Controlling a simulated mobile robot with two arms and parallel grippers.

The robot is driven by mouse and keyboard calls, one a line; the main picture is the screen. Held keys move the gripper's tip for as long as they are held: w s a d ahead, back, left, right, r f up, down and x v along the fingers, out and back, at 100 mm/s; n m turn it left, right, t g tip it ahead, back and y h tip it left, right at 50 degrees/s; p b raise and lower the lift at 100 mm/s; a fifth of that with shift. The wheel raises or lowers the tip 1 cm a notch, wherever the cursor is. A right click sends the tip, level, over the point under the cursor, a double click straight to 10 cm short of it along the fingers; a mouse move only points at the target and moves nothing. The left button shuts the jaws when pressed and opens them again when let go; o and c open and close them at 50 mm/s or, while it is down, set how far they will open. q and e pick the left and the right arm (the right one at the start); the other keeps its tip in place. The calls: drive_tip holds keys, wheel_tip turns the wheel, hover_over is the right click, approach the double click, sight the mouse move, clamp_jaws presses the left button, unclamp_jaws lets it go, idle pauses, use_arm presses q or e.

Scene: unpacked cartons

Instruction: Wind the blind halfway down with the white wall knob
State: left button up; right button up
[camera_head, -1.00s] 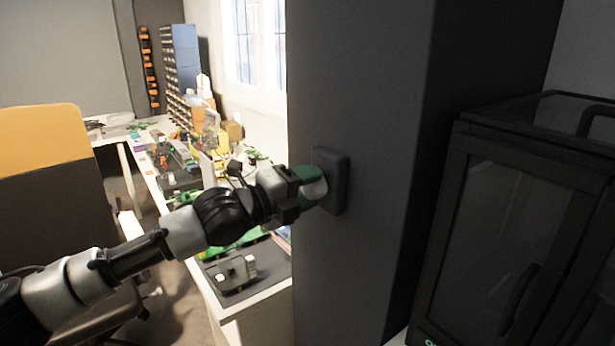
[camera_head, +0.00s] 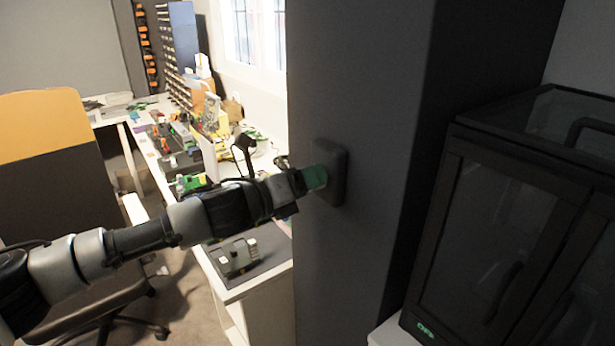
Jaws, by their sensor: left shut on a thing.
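My left gripper (camera_head: 316,178) reaches in from the left to a dark rounded wall plate (camera_head: 337,160) on the dark grey pillar. Its green fingertips are shut on the white wall knob at the plate. The fingers hide the knob in this view. The window (camera_head: 252,32) stands beyond the pillar, with only part of it in view. I cannot make out a blind on it. My right gripper is not in view.
The pillar (camera_head: 350,60) fills the middle. A black glass-fronted cabinet (camera_head: 490,230) stands to the right. A long cluttered workbench (camera_head: 262,281) runs behind my left arm. An office chair with an orange-topped backrest (camera_head: 45,125) is at the left.

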use_arm(q)
drive_tip(key=shift+f, duration=0.15)
idle(0.3)
drive_tip(key=o, duration=0.9)
drive_tip(key=shift+a, duration=0.15)
drive_tip(key=b+v, duration=0.1)
drive_tip(key=v, duration=0.9)
drive_tip(key=shift+s+a+b, duration=0.2)
drive_tip(key=shift+s+b, duration=0.05)
drive_tip(key=shift+b, duration=0.1)
drive_tip(key=shift+w, duration=0.1)
